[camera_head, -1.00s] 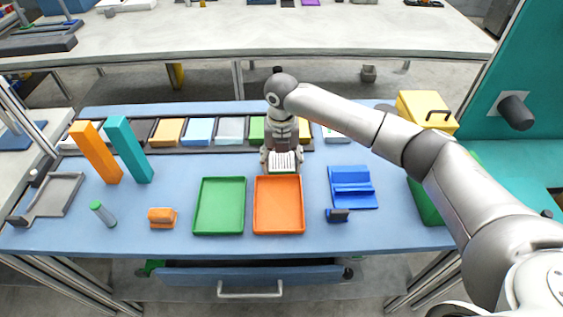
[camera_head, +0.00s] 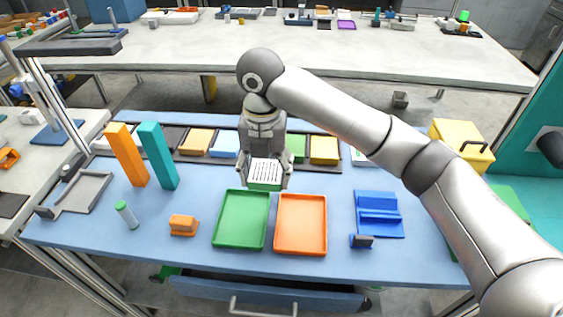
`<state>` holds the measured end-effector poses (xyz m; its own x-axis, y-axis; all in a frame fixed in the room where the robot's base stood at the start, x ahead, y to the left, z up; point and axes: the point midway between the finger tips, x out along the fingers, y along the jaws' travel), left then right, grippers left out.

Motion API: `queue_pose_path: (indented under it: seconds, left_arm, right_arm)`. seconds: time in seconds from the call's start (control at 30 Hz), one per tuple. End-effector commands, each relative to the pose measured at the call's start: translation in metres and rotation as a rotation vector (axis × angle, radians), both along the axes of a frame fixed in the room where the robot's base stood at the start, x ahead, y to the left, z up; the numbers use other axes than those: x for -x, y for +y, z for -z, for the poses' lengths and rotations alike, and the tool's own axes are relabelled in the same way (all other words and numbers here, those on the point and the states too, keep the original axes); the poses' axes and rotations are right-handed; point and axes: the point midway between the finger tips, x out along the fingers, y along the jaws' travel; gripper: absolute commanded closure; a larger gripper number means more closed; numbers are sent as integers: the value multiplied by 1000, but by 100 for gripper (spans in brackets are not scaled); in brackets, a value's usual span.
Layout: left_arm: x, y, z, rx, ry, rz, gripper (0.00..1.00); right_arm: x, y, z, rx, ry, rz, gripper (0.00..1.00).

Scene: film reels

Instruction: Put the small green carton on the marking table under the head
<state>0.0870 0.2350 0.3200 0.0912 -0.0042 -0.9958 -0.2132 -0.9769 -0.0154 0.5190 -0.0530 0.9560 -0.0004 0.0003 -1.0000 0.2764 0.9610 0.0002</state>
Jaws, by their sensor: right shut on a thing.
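My right gripper (camera_head: 265,182) points down and is shut on the small green carton (camera_head: 264,187). The carton has a white, printed top face and is held just behind the green tray. Its gap to the table is hard to judge. My left gripper is out of view. A flat grey plate with a raised rim (camera_head: 85,190) lies empty at the left end of the blue table (camera_head: 330,265). A dark grey bar-like head (camera_head: 70,47) shows at the upper left on a post. I cannot tell for sure which part is the marking table.
The green tray (camera_head: 241,220) and orange tray (camera_head: 300,225) are empty. Orange (camera_head: 127,155) and teal (camera_head: 158,156) upright blocks stand between the carton and the grey plate. A green-capped cylinder (camera_head: 126,214), an orange block (camera_head: 183,225) and a blue stand (camera_head: 378,215) are nearby.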

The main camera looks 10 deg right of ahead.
Motion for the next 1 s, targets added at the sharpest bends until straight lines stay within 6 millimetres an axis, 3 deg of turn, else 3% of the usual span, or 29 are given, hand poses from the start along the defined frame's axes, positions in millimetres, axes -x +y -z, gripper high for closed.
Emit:
queue_pose_path:
  seconds: [0.17, 0.37, 1.0]
  left_arm:
    - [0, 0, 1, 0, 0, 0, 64]
    - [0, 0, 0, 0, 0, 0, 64]
    - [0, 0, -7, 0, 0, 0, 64]
  right_arm:
    - [4, 7, -4, 1, -1, 1, 67]
    - [7, 2, -3, -1, -3, 87, 67]
    - [38, -51, 9, -21, -11, 1042, 67]
